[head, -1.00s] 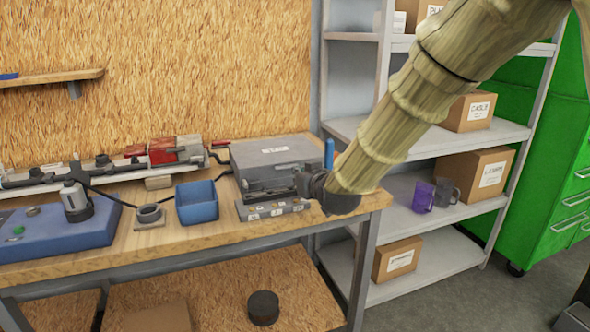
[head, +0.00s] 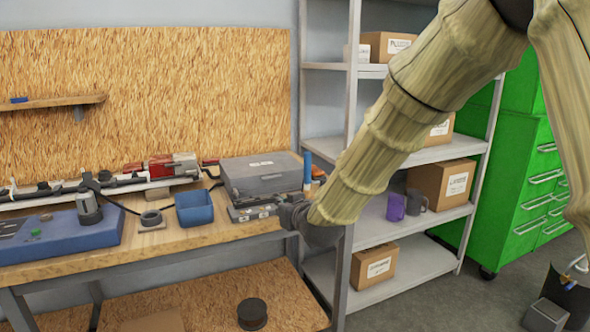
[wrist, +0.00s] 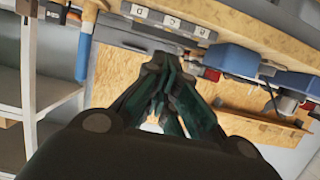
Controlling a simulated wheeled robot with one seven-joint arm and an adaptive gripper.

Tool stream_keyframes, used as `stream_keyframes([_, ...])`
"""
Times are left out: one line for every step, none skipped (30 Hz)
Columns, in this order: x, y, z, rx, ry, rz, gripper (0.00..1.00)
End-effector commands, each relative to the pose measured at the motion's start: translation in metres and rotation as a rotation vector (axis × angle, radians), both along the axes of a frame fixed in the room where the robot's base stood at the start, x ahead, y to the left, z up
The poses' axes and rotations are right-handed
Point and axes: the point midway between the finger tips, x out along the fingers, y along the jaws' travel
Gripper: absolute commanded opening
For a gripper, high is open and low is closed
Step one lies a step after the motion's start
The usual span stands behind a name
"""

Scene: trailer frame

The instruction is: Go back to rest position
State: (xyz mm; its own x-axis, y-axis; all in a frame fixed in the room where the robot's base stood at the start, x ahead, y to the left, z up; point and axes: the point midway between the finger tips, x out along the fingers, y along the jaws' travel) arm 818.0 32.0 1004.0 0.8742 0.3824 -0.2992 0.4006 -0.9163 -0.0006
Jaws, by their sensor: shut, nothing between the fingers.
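My arm reaches down from the upper right in the head view, covered in a tan sleeve. The dark wrist end of the arm is beside the right end of the workbench (head: 150,256), and the fingers are hidden there. In the wrist view my gripper (wrist: 160,118) is shut, with its dark green fingers together and nothing held. Beyond the fingers, the wrist view shows the bench side with the grey case (wrist: 150,40) and a blue bin (wrist: 236,60).
A green cabinet (head: 530,170) is farther right.

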Motion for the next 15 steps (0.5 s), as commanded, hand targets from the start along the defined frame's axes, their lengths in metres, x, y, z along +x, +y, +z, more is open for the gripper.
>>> stream_keyframes([-0.001, -0.001, -0.005, -0.001, 0.009, -0.001, 0.00])
stream_keyframes([-0.002, -0.002, -0.011, -0.002, 0.019, -0.003, 0.00])
stream_keyframes([-0.003, -0.003, -0.016, -0.002, 0.028, -0.004, 0.00])
stream_keyframes([-0.004, -0.002, -0.020, -0.003, 0.036, -0.004, 0.00])
stream_keyframes([-0.005, -0.003, -0.025, -0.003, 0.044, -0.004, 0.00])
stream_keyframes([-0.006, -0.003, -0.033, -0.005, 0.057, -0.005, 0.00])
stream_keyframes([-0.007, -0.004, -0.038, -0.005, 0.065, -0.006, 0.00])
stream_keyframes([-0.008, -0.005, -0.042, -0.007, 0.073, -0.007, 0.00])
stream_keyframes([-0.010, -0.007, -0.050, -0.008, 0.087, -0.010, 0.00])
stream_keyframes([-0.012, -0.009, -0.056, -0.009, 0.097, -0.013, 0.00])
stream_keyframes([-0.013, -0.011, -0.062, -0.010, 0.107, -0.015, 0.00])
stream_keyframes([-0.016, -0.015, -0.071, -0.011, 0.123, -0.020, 0.00])
stream_keyframes([-0.018, -0.017, -0.077, -0.012, 0.134, -0.024, 0.00])
stream_keyframes([-0.020, -0.020, -0.085, -0.013, 0.148, -0.027, 0.00])
stream_keyframes([-0.024, -0.025, -0.095, -0.016, 0.167, -0.033, 0.00])
